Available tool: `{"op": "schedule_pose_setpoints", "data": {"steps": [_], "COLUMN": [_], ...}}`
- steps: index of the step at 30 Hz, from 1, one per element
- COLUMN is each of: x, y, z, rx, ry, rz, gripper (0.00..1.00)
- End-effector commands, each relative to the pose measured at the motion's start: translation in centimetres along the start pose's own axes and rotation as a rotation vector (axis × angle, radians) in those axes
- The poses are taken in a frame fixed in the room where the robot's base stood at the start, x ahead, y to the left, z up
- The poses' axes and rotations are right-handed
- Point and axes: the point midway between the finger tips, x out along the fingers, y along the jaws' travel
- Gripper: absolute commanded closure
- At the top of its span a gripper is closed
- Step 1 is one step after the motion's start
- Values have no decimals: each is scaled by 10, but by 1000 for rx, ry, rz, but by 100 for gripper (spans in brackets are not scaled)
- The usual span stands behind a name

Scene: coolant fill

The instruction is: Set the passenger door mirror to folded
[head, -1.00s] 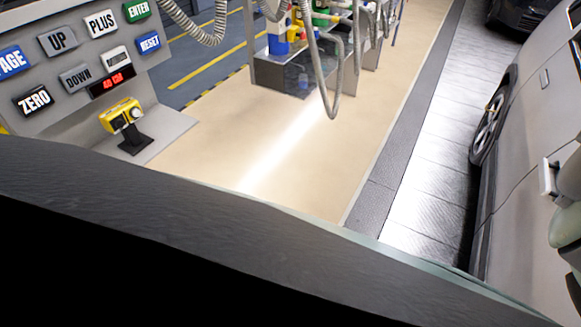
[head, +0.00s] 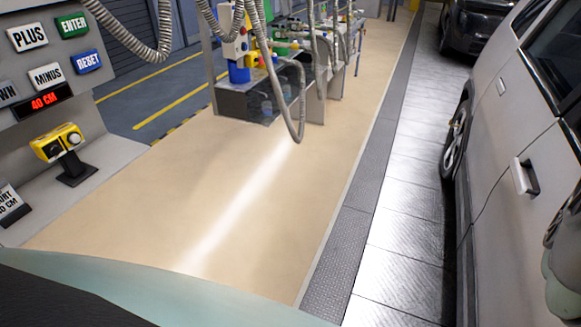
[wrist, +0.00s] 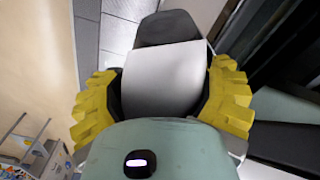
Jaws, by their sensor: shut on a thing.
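In the wrist view, the passenger door mirror (wrist: 165,70) shows as a silver-grey housing with a dark part at its far end. My gripper (wrist: 165,88) has its yellow ridged fingers on both sides of the housing and is shut on it. The mirror's hinge and its exact fold angle cannot be made out. In the head view, the silver car (head: 510,215) stands along the right edge. The mirror is not clearly seen there. A pale green part of my arm shows at the lower right edge.
A button console (head: 45,110) reading 40 CM stands at the left, with a yellow device (head: 57,143) on its ledge. A workbench with hoses (head: 275,95) is ahead. The beige floor (head: 190,185) between is clear. A dark car (head: 475,25) is at the far right.

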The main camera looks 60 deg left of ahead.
Motion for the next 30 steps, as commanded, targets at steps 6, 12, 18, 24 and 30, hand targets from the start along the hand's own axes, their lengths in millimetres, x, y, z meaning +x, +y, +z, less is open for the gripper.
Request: {"op": "schedule_pose_setpoints", "data": {"steps": [6, 12, 18, 24, 30], "x": [0, 1, 1, 1, -13], "y": [-4, -5, -4, -3, -4], "z": [-2, -3, -4, -3, -1], "rx": [6, 7, 8, 7, 3], "ry": [0, 1, 2, 1, -2], "rz": [-17, -18, -14, -10, -15], "gripper": [74, 20, 2, 2, 2]}}
